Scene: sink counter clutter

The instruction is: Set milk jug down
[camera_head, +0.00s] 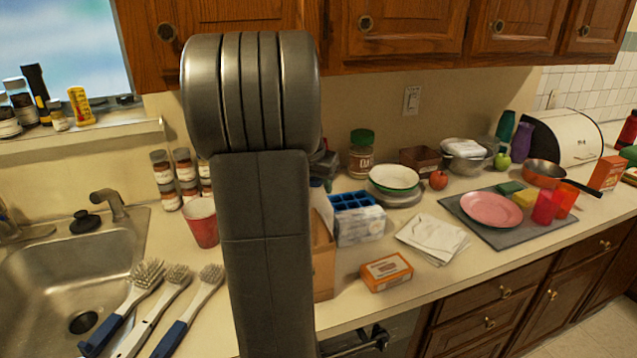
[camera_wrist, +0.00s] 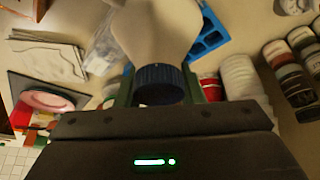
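The milk jug (camera_wrist: 155,30) is pale with a ribbed dark blue cap. In the wrist view its cap and neck sit between the two fingers of my gripper (camera_wrist: 158,84), which appear closed on it. In the head view my arm hides most of the gripper and jug; only a sliver of the jug (camera_head: 318,199) shows at the arm's right edge. I cannot tell whether the jug's base touches the counter.
A wooden box (camera_head: 323,262), a blue ice tray (camera_head: 356,203) and an orange-labelled box (camera_head: 386,271) crowd right of my arm. Left are a red cup (camera_head: 202,222), several brushes (camera_head: 145,300) and the sink (camera_head: 62,275). Small bare counter patches show around the napkins (camera_head: 433,236).

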